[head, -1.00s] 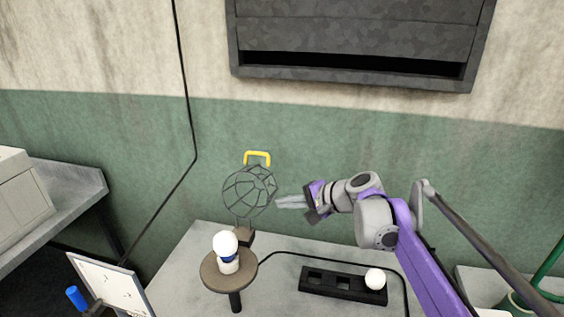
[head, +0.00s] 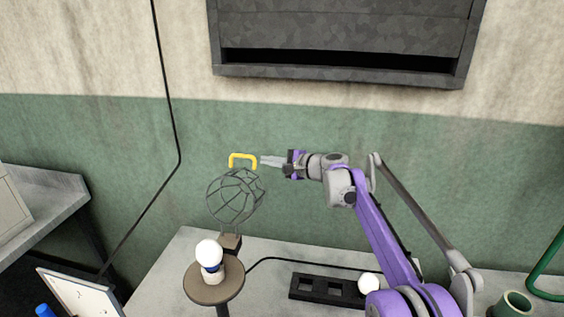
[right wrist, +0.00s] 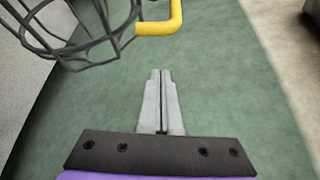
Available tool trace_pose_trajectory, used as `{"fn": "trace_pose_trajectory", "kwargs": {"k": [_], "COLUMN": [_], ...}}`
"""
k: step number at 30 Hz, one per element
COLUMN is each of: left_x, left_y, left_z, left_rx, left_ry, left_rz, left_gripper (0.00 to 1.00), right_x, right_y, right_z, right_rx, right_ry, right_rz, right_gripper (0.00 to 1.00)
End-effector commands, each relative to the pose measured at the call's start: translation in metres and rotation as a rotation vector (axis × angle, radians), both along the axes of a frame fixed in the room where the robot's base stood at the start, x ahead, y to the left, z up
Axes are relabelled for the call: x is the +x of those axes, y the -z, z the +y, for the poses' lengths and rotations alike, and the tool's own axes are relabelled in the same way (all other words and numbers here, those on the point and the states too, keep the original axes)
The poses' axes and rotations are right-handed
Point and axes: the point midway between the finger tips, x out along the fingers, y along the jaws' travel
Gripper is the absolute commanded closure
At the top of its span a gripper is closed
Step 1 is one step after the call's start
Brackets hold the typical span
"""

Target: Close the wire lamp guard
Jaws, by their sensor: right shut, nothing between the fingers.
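The wire lamp guard (head: 236,197) is a dark wire cage, tilted up and open above the lamp. A yellow handle (head: 243,156) stands at its top. In the right wrist view the guard (right wrist: 75,35) is at the upper left and the handle (right wrist: 160,28) at the top middle. A white bulb (head: 209,252) in a blue-banded socket sits uncovered on a round brown stand (head: 214,291). My right gripper (head: 263,161) is shut and empty, just right of the handle, apart from it. It also shows in the right wrist view (right wrist: 160,72). My left gripper is not in view.
A black holder (head: 325,287) with a white bulb (head: 369,286) lies on the grey table (head: 270,255). A dark cable runs over the table. A framed board (head: 80,295) stands at the left, a green mug (head: 513,304) at the right. A dark vent box (head: 345,40) hangs above.

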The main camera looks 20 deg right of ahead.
Motion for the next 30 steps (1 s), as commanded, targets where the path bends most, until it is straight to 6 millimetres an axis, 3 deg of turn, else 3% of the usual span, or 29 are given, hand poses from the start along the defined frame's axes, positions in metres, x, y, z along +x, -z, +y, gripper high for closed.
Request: {"fn": "trace_pose_trajectory", "kwargs": {"k": [9, 30], "left_x": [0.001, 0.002], "left_y": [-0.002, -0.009], "left_z": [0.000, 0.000], "left_rx": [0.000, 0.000], "left_ry": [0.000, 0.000], "left_rz": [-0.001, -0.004], "left_gripper": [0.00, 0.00], "right_x": [-0.025, -0.034], "right_y": [-0.017, -0.027], "right_z": [0.022, 0.025], "right_rx": [0.000, -0.025], "right_ry": [0.000, 0.000], "right_rz": [0.000, -0.039], "right_gripper": [1.00, 1.00]}}
